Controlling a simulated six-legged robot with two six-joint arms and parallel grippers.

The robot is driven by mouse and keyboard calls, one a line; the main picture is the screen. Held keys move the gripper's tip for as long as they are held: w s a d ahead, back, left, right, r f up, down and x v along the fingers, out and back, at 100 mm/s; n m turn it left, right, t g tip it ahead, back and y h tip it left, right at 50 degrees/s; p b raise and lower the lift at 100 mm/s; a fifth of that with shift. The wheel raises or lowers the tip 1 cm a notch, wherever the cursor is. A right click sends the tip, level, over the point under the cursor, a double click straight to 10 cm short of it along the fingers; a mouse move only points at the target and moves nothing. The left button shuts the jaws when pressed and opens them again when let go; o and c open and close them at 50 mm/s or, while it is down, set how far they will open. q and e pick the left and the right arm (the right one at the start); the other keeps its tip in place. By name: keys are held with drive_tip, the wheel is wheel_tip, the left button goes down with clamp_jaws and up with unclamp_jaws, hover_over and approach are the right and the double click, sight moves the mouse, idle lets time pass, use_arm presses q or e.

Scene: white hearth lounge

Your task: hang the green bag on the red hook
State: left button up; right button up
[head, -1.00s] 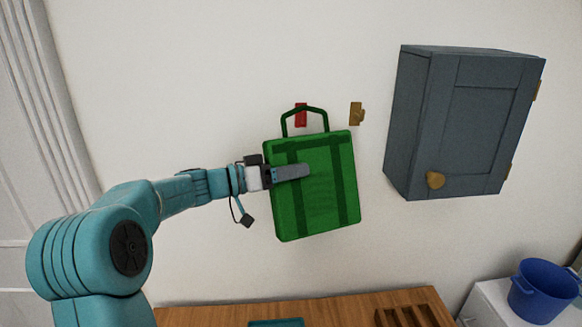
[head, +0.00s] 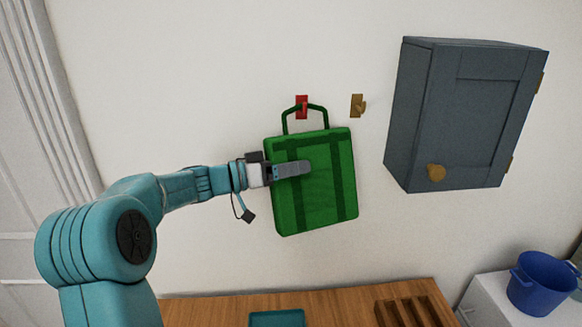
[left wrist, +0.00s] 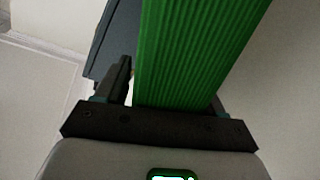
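The green bag (head: 322,185) hangs upright and slightly tilted against the white wall in the head view. I cannot tell whether the loop is around the hook's peg. My left gripper (head: 291,170) is at the bag's upper left side, one finger lying across its front face. In the left wrist view, the green bag (left wrist: 195,50) fills the space between the fingers. The far finger is hidden behind the bag in the head view. My right gripper is not in view.
A brass hook (head: 357,106) is on the wall right of the red one. A grey cabinet (head: 470,115) hangs farther right. Below are a wooden table (head: 220,312) with a teal tray (head: 277,319) and a brown slatted rack (head: 402,314), and a blue pot (head: 541,284).

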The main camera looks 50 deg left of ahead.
use_arm(q)
drive_tip(key=shift+o, duration=1)
drive_tip(key=shift+s+a, duration=0.15)
drive_tip(key=shift+s, duration=0.1)
drive_tip(key=b+v, duration=0.3)
drive_tip(key=v, duration=1.3)
drive_tip(key=shift+b, duration=0.35)
